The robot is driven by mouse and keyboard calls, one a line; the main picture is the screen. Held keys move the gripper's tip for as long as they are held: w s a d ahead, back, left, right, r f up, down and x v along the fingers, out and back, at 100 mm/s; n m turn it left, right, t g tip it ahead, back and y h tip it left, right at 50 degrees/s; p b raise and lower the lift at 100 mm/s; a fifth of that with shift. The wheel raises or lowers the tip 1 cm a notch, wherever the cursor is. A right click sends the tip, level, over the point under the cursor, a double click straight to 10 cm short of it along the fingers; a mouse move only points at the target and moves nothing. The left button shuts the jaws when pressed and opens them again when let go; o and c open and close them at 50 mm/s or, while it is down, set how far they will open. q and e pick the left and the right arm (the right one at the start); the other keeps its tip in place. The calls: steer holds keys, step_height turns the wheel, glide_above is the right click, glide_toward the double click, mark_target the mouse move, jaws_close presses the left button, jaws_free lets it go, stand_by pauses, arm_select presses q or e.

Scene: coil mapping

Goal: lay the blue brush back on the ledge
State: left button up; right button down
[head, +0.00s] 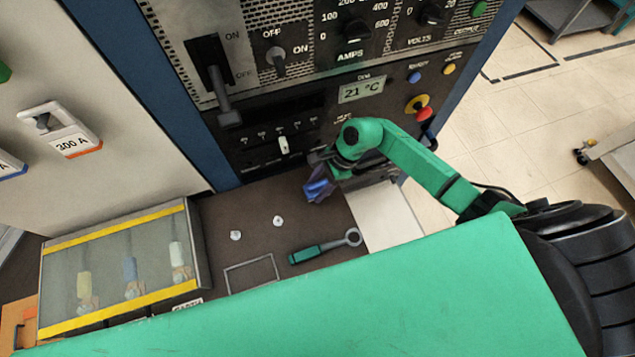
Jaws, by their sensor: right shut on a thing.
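The blue brush (318,190) is held by my right gripper (322,172), which is shut on it in front of the lower control panel. Only a blue and purplish part of the brush shows; the rest is hidden by the fingers or too small to tell. It appears to be above the dark ledge (220,209), but I cannot tell whether it touches. My left gripper is not in view.
A wrench with a green handle (308,253), two small white pieces (236,235) and an empty rectangular outline (251,273) are on the ledge. A clear-topped box with yellow stripes (118,228) stands at left. A white sheet (384,215) lies at right.

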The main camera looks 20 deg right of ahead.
steer(key=shift+d+f, duration=0.1)
steer(key=shift+f, duration=0.05)
steer(key=shift+c, duration=2.4)
jaws_free()
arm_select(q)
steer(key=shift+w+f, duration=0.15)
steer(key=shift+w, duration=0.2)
arm_select(e)
steer(key=shift+o, duration=1.2)
